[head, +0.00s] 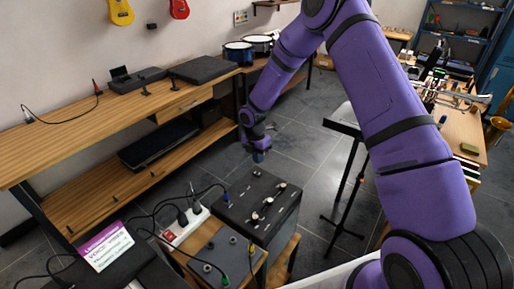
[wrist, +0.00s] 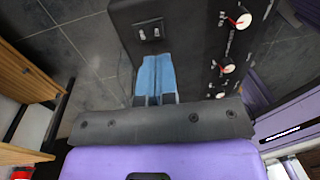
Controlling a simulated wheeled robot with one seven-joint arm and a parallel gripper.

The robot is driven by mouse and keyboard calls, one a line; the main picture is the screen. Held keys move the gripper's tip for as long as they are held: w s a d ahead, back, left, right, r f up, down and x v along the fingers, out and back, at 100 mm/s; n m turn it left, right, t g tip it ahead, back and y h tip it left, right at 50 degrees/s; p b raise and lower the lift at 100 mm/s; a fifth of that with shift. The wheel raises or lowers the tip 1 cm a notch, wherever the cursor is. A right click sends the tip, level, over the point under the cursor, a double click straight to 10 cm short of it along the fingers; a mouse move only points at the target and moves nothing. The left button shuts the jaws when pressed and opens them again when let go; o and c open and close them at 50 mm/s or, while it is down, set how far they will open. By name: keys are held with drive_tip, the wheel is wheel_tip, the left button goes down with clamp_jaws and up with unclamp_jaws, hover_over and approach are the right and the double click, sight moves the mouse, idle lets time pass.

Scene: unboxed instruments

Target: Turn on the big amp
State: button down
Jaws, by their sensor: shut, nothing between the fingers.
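The big amp (head: 258,222) is a black box with a row of white knobs on its top, standing at the lower middle in the head view. In the wrist view its dark panel (wrist: 192,40) fills the middle, with red-marked knobs (wrist: 228,68) down the right. My gripper (head: 259,157) is above the amp's far edge in the head view. In the wrist view its blue fingers (wrist: 155,60) are together and empty, just below the switch plate. I cannot tell whether they touch the panel.
A smaller amp (head: 226,249) stands in front of the big one, with cables around it. A white power strip (head: 186,226) with a red switch lies to the left. A black stand (head: 347,190) is on the right. A long wooden bench (head: 110,107) runs along the left wall.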

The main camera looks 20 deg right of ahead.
sight(257, 173)
drive_tip(key=shift+s+d+f, duration=0.15)
drive_tip(key=shift+f, duration=1.35)
drive_tip(key=shift+s+d+f, duration=0.1)
drive_tip(key=shift+f, duration=1.35)
drive_tip(key=shift+s+f, duration=0.1)
drive_tip(key=shift+f, duration=0.1)
drive_tip(key=shift+a, duration=0.1)
drive_tip(key=shift+w+a+r, duration=0.25)
drive_tip(key=shift+w+a, duration=0.1)
drive_tip(key=shift+w, duration=0.3)
drive_tip(key=shift+r, duration=0.1)
